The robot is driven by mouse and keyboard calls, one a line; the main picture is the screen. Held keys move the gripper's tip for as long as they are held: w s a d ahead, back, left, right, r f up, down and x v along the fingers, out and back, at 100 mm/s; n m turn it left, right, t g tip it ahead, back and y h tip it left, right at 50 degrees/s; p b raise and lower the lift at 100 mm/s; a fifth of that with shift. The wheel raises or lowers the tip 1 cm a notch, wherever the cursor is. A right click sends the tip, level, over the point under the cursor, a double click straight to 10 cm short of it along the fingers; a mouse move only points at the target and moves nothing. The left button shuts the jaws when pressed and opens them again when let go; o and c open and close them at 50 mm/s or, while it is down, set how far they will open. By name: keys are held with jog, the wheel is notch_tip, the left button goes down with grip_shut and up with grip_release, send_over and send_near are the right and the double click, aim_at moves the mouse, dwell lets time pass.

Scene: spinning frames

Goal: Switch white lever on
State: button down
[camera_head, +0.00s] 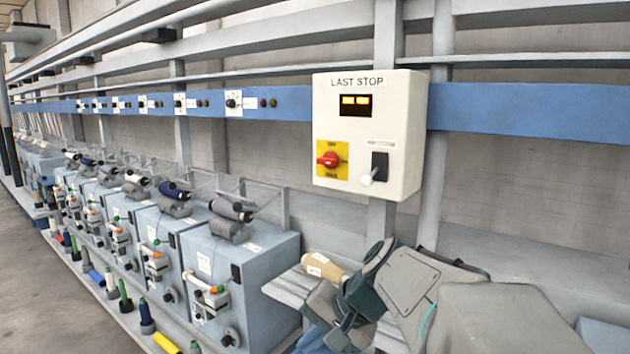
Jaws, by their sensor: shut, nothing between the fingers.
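The white lever (367,180) sticks out from a black slotted plate (380,161) at the lower right of the control box's front. Its white knob sits at the lower left of the plate and points down and left. The cream control box (412,132), labelled "LAST STOP", is fixed to a grey post. My arm shows below the box at the bottom of the view, apart from the lever. I cannot make out my gripper's fingers in this view. Nothing touches the lever.
The box also bears a red rotary switch (329,160) on a yellow plate and a lit amber display (355,105). A row of blue-grey spinning machines (262,270) runs to the left. A cardboard bobbin (325,265) lies below the box. The space before the box is clear.

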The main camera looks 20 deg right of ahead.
jog(key=w+d+r+m+t, duration=0.3)
jog(key=d+r, duration=0.3)
jog(key=d, duration=0.1)
jog(key=w+d+r+m+t, duration=0.3)
jog(key=d+r, duration=0.3)
jog(key=d, duration=0.1)
jog(key=m+t+h+p, duration=0.1)
jog(key=m+t, duration=0.3)
jog(key=t, duration=0.1)
send_near(367, 181)
jog(key=d, duration=0.1)
jog(key=s+d, duration=0.1)
jog(key=d+f, duration=0.1)
jog(key=shift+s+d, duration=0.3)
jog(key=shift+s, duration=0.05)
jog(key=shift+w, duration=0.1)
jog(key=p+x, duration=0.3)
jog(key=x, duration=0.7)
jog(key=shift+d+r, duration=0.1)
jog(key=shift+r, duration=0.05)
